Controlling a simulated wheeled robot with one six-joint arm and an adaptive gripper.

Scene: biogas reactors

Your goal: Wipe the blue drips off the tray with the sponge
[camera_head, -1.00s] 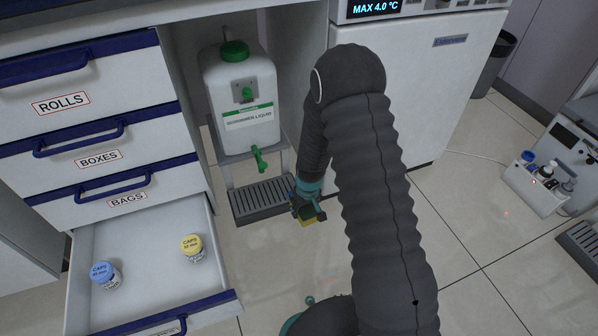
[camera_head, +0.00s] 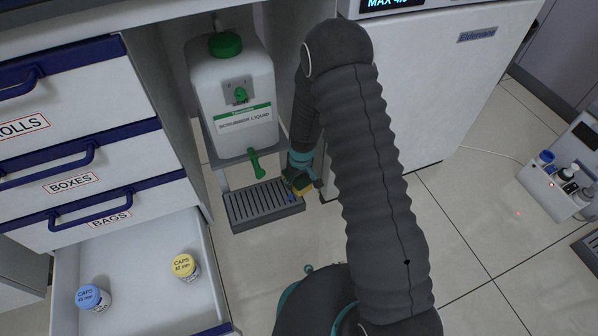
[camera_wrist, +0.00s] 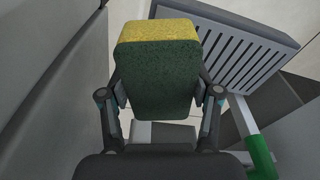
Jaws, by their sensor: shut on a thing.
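My gripper (camera_head: 303,182) is shut on a sponge (camera_wrist: 157,72), which has a dark green face and a yellow layer. In the head view, the sponge (camera_head: 302,188) shows small, at the right end of the grey slatted tray (camera_head: 262,204). In the wrist view, the tray (camera_wrist: 232,50) lies beyond and to the right of the sponge. I cannot tell whether the sponge touches the tray. A small blue patch shows beside my gripper at the tray's right end; I cannot tell whether it is a drip. No blue shows on the tray in the wrist view.
A white scrubber liquid canister (camera_head: 232,100) with a green tap (camera_head: 256,163) stands above the tray. An open drawer (camera_head: 140,255) with blue-capped (camera_head: 92,297) and yellow-capped (camera_head: 184,268) jars is at left. A white cabinet (camera_head: 430,100) is at right.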

